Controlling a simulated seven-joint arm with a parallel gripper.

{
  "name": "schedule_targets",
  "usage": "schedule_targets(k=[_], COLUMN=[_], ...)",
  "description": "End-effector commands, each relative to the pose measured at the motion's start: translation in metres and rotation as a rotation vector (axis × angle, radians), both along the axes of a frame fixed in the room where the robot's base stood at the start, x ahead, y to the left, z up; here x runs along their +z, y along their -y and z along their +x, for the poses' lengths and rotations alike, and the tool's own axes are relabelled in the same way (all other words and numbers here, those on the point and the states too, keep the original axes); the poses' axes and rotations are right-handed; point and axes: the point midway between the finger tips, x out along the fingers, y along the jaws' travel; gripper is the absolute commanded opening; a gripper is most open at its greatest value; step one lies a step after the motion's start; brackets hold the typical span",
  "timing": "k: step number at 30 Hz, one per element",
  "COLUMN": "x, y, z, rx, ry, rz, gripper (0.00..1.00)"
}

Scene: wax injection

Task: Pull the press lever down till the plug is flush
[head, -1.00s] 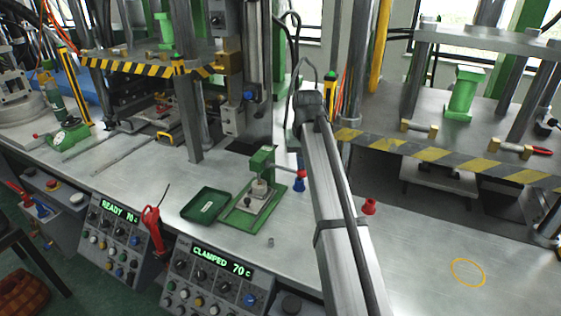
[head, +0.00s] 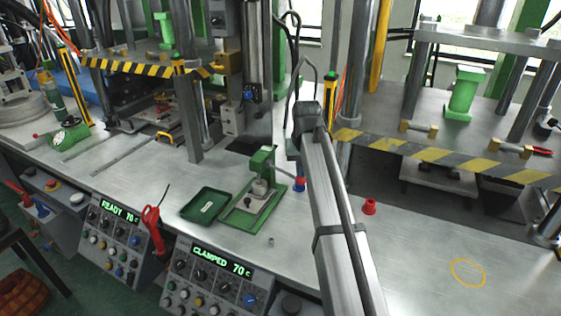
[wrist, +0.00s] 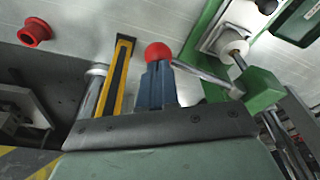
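The small green press (head: 263,163) stands on a green base plate (head: 236,222) at the middle of the bench. Its lever (wrist: 205,76) runs from the green press head to a red ball knob (wrist: 158,52). In the head view the lever slopes down to the right. A pale round part (wrist: 233,46) sits under the press head; whether a plug is flush there cannot be made out. My gripper (wrist: 158,66) has its blue-grey fingers close together, their tips right at the knob. They appear to touch it, not enclose it. In the head view my arm hides most of the gripper.
A green tray (head: 204,206) lies left of the press. A blue piece (head: 299,187) shows beside the knob, and a red cup (head: 369,206) stands right of my arm. A control panel reads CLAMPED 70 C (head: 221,262). The bench at right, around a yellow ring (head: 468,272), is clear.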

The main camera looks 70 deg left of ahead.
Motion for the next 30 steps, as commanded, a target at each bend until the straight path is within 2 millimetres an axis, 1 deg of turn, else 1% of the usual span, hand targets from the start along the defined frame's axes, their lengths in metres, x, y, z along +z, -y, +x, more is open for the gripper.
schedule_targets(k=[5,10,30], x=[-0.006,-0.003,0.041], y=[0.001,0.0,0.0], z=[0.0,0.001,0.0], rx=[0.0,0.0,0.0], ry=[0.0,0.001,0.001], rz=[-0.002,-0.001,0.001], gripper=[0.0,0.0,0.0])
